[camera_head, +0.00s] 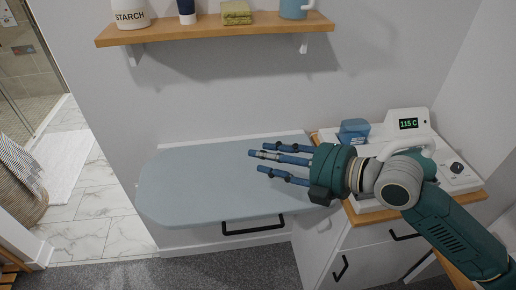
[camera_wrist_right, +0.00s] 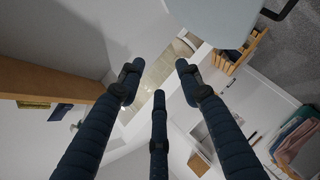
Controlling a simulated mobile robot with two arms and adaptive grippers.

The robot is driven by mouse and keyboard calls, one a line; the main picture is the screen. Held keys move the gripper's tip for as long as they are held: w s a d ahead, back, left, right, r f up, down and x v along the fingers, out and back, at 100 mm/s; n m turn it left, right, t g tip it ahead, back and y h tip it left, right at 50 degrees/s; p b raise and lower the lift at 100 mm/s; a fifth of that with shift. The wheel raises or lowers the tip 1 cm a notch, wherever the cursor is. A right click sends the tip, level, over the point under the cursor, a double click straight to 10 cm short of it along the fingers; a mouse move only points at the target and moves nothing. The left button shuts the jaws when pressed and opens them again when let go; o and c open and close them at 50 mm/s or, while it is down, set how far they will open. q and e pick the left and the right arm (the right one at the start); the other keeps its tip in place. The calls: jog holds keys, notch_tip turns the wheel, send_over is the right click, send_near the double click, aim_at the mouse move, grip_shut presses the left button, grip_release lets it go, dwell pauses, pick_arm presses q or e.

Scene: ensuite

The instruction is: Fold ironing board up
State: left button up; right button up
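The pale blue-grey ironing board (camera_head: 205,180) lies flat, folded out from the wall below the shelf. A black bar handle (camera_head: 252,225) shows at its front edge, right of the middle. In the right wrist view, part of the board (camera_wrist_right: 215,18) is at the top, with the black handle (camera_wrist_right: 280,10) beside it. My right gripper (camera_head: 260,159) appears over the right part of the board, fingers pointing left. Its three blue fingers are spread and empty; they also show in the right wrist view (camera_wrist_right: 158,80). Contact with the board cannot be told. My left gripper is out of view.
A white appliance reading 115 C (camera_head: 408,122) stands on the right cabinet. Carpet (camera_head: 190,272) lies in front; a laundry basket (camera_head: 25,200) is far left.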

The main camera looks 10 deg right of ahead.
jog(key=shift+p+x, duration=0.35)
jog(key=shift+x, duration=1.1)
jog(key=shift+d, duration=0.1)
grip_shut()
